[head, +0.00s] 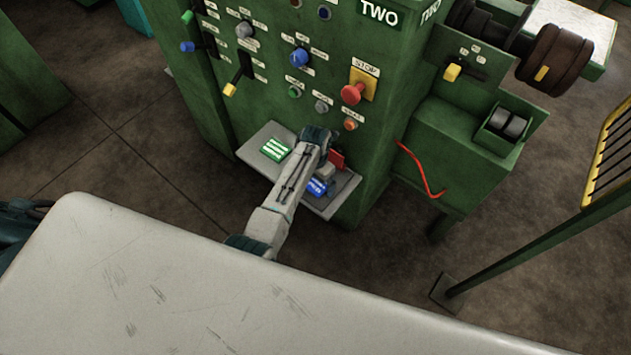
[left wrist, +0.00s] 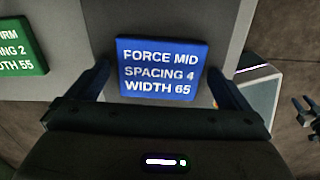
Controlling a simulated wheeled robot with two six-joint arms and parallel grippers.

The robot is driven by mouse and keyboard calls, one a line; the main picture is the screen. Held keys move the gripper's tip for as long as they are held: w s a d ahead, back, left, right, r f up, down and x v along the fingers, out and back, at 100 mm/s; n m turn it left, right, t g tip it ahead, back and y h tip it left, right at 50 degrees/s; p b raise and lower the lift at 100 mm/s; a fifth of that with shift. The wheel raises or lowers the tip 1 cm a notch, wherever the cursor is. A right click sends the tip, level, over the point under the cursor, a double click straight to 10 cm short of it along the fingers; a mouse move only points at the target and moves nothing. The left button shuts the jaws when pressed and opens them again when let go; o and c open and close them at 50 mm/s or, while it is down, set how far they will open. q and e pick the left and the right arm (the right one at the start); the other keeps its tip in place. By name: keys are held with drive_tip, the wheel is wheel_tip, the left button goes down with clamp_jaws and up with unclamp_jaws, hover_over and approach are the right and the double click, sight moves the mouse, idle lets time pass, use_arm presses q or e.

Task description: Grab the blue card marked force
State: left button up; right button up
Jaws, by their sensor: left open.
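The blue card (left wrist: 162,72) lies flat on a grey shelf (left wrist: 185,15) in the left wrist view, with white text reading FORCE MID, SPACING 4, WIDTH 65. In the head view the blue card (head: 317,188) is partly hidden by my left arm. My left gripper (left wrist: 158,68) is open, with one dark finger on each side of the card. It holds nothing; whether the fingers touch the card's edges cannot be told. In the head view my left gripper (head: 322,172) is over the shelf, its fingers hard to make out.
A green card (head: 275,149) lies left on the shelf, and a red card (head: 337,159) is behind my gripper. The green machine with a red stop button (head: 352,94) and knobs rises behind the shelf. A red curved bar (head: 423,173) hangs to the right.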

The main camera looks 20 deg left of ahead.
use_arm(q)
drive_tip(key=c, duration=0.9)
